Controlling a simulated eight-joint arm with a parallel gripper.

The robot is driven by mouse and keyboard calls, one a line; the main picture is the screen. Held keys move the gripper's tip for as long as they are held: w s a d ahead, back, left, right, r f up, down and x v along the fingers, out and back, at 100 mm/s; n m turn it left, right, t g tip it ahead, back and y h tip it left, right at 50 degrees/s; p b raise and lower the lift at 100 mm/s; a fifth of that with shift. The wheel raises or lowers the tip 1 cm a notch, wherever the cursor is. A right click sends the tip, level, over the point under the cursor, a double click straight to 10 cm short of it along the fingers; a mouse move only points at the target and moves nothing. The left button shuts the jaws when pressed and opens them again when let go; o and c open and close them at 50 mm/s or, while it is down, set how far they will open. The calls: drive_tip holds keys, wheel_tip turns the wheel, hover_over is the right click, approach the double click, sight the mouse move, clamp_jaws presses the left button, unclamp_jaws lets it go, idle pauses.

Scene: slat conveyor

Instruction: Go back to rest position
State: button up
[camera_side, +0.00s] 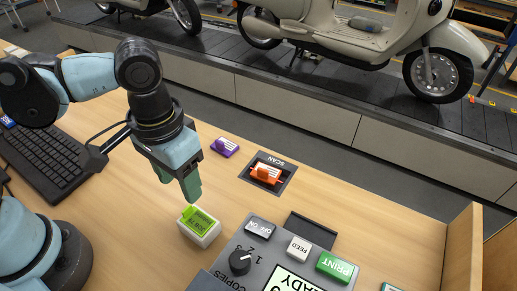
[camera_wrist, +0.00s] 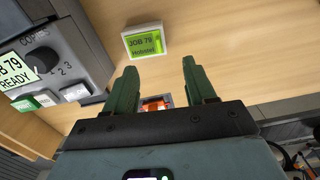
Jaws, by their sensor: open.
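My gripper (camera_side: 188,188) hangs over the wooden table in the side view, fingers pointing down, just above and behind a small white box with a green screen (camera_side: 199,224). In the wrist view its two green fingers (camera_wrist: 158,85) are apart, with nothing between their tips. The box's screen (camera_wrist: 145,42) there reads JOB 79 and stands beyond the fingertips. An orange object (camera_side: 265,174) lies on the dark SCAN pad (camera_side: 284,184). It shows partly between the fingers in the wrist view (camera_wrist: 154,104), partly hidden by the gripper body.
A purple block (camera_side: 225,147) lies left of the scan pad. A grey printer panel (camera_side: 250,262) with a knob and FEED and PRINT buttons is at the front. A keyboard (camera_side: 45,150) lies at left. Scooters (camera_side: 375,30) stand on the conveyor behind. The table right of the pad is clear.

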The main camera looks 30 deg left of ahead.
drive_tip(key=w+a+r+t, duration=0.1)
drive_tip(key=w+a+t, duration=0.1)
drive_tip(key=a, duration=0.3)
drive_tip(key=w+a+r+t, duration=0.1)
drive_tip(key=w+a+t, duration=0.1)
drive_tip(key=a, duration=0.3)
drive_tip(key=w+a+r+n+t, duration=0.1)
drive_tip(key=w+a+t, duration=0.2)
drive_tip(key=a, duration=0.3)
